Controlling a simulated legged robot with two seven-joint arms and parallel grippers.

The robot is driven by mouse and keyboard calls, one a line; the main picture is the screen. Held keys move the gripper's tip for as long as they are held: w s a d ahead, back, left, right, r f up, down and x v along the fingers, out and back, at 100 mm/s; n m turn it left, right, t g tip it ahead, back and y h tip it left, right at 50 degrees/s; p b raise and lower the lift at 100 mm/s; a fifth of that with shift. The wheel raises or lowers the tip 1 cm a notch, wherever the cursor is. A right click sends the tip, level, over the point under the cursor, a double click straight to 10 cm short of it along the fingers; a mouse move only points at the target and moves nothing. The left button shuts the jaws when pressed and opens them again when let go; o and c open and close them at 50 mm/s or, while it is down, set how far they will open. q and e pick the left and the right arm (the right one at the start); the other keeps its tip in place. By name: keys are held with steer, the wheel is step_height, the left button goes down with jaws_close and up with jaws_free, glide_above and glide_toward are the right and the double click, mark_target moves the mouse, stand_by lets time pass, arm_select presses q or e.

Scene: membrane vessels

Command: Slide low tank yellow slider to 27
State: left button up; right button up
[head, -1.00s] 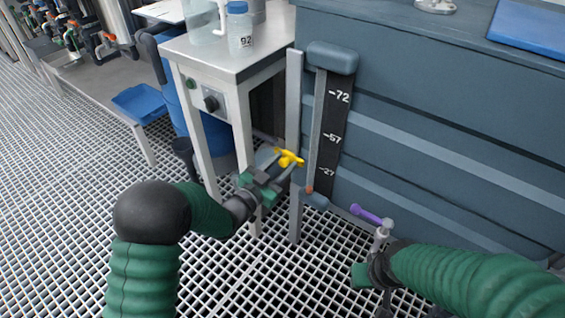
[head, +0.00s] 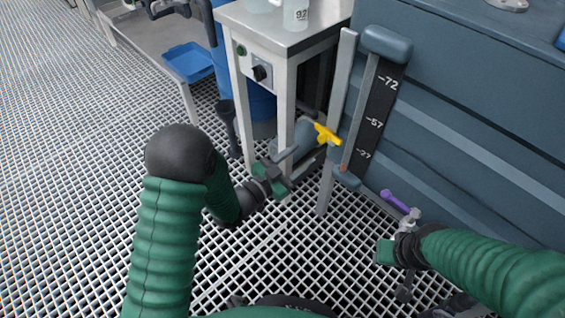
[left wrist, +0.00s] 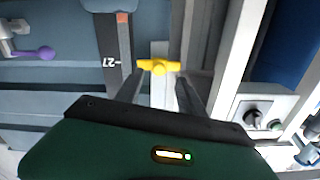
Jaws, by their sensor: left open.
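The yellow slider (head: 327,134) is a small T-shaped handle beside the upright metal post at the tank's left corner. The tank's black scale (head: 378,110) reads 72, 57 and 27 from top to bottom, with an orange-red level near the bottom of the tube. The slider's height seems between 57 and 27, but the angle makes this unsure. My left gripper (head: 307,156) is open and empty, its fingers pointing at the slider from the left. In the left wrist view the slider (left wrist: 159,67) appears just beyond and between the fingertips. My right gripper (head: 397,262) is low at right, its fingers unclear.
The blue-grey tank (head: 460,120) fills the right side. A purple-handled valve (head: 395,201) sticks out near my right gripper. A white table (head: 285,35) with a bottle stands behind my left gripper. A blue tray (head: 188,62) is further left. The grating floor is open at left.

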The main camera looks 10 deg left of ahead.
arm_select(q)
steer(key=p+v, duration=0.1)
steer(key=v, duration=0.6)
steer(key=shift+s+a+p, duration=0.2)
steer(key=shift+s+p, duration=0.05)
steer(key=shift+p, duration=0.1)
